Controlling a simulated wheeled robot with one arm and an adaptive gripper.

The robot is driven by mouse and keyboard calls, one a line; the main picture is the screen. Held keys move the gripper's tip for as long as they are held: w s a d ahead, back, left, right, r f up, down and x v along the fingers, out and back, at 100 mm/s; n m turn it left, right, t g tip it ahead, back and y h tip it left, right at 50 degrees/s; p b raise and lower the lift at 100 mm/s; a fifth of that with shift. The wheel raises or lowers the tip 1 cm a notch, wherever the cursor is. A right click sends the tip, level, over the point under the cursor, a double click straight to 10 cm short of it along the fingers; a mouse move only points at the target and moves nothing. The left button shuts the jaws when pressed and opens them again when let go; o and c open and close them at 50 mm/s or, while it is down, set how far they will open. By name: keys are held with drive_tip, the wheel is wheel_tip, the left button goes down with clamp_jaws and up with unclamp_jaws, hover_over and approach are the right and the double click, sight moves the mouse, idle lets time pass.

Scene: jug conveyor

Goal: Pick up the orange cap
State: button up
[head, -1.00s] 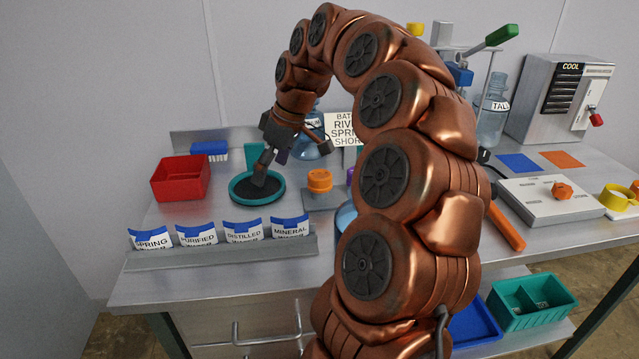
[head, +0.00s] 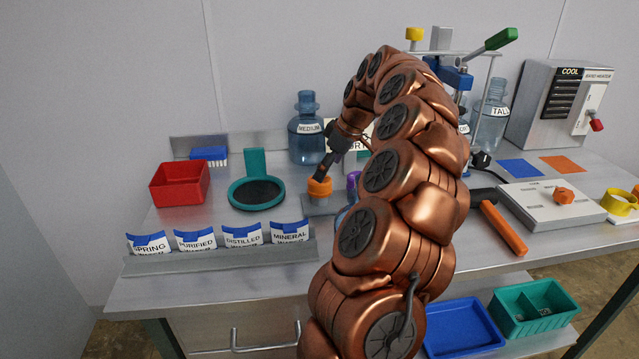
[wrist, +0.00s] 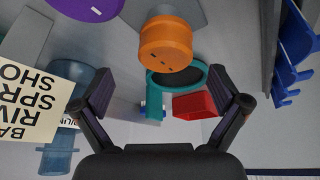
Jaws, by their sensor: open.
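The orange cap (head: 319,188) sits on a small grey plate (head: 318,207) on the bench in the head view. In the wrist view the orange cap (wrist: 166,43) is above the space between my two fingers, apart from both. My gripper (head: 323,168) is tilted down right at the cap in the head view and partly covers its top. In the wrist view my gripper (wrist: 160,103) is spread wide with nothing between its fingers. I cannot tell from the head view whether a finger touches the cap.
A purple cap (wrist: 85,6) is close beside the orange one. A teal-rimmed round dish (head: 255,194), a red bin (head: 180,184) and a blue medium jug (head: 306,135) stand around it. A label rack (head: 220,258) runs along the front edge.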

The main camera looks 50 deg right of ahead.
drive_tip(key=shift+w+a+f, duration=0.1)
drive_tip(key=shift+a+f, duration=0.15)
drive_tip(key=shift+f, duration=0.3)
drive_tip(key=shift+p+x, duration=0.65)
drive_tip(key=shift+x, duration=1.25)
drive_tip(key=shift+a, duration=0.1)
drive_tip(key=c, duration=0.9)
